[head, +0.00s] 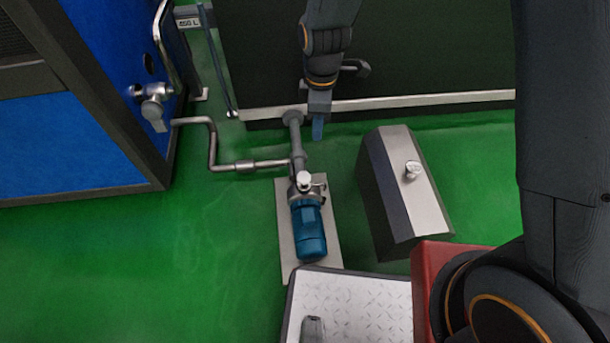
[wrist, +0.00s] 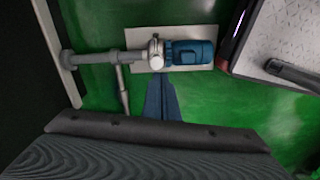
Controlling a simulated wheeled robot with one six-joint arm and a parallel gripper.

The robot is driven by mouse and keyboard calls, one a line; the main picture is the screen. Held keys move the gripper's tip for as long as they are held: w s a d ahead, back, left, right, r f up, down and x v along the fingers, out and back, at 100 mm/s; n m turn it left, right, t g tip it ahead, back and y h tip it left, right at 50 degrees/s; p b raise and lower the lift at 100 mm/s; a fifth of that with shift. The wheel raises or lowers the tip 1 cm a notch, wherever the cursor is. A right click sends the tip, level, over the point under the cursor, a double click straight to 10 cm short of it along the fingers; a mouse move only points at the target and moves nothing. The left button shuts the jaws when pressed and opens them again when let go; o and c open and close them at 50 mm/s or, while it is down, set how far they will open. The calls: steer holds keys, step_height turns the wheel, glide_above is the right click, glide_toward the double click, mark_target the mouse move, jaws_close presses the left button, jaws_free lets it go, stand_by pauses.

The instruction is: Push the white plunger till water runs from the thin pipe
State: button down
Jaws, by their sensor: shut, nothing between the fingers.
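A small white, round-topped piece (head: 304,181), which looks like the plunger, stands on the pump fitting at the end of the blue motor (head: 309,232). It also shows in the wrist view (wrist: 156,61). A thin bent pipe (head: 213,145) runs from the blue cabinet's valve to this fitting; I cannot tell if it is the task's thin pipe. No running water shows. My gripper (head: 318,132) points down, shut and empty, farther back than the white piece and apart from it. In the wrist view its closed blue fingers (wrist: 160,92) show just below the pump fitting.
A thicker grey pipe (head: 295,135) rises behind the fitting towards the dark tank (head: 265,60). A grey box with a silver knob (head: 412,170) stands right of the pump. The blue cabinet (head: 75,145) with a valve is at left. Green floor is clear at front left.

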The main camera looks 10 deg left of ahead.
steer(key=n+b, duration=0.2)
glide_above(305, 176)
step_height(305, 176, down, 6)
steer(key=shift+w+r, duration=0.15)
steer(key=shift+w, duration=0.05)
step_height(305, 176, down, 14)
steer(key=b, duration=0.5)
steer(key=shift+s+a+b, duration=0.1)
steer(key=shift+s+b, duration=0.05)
steer(key=shift+b, duration=0.2)
steer(key=shift+f, duration=1.55)
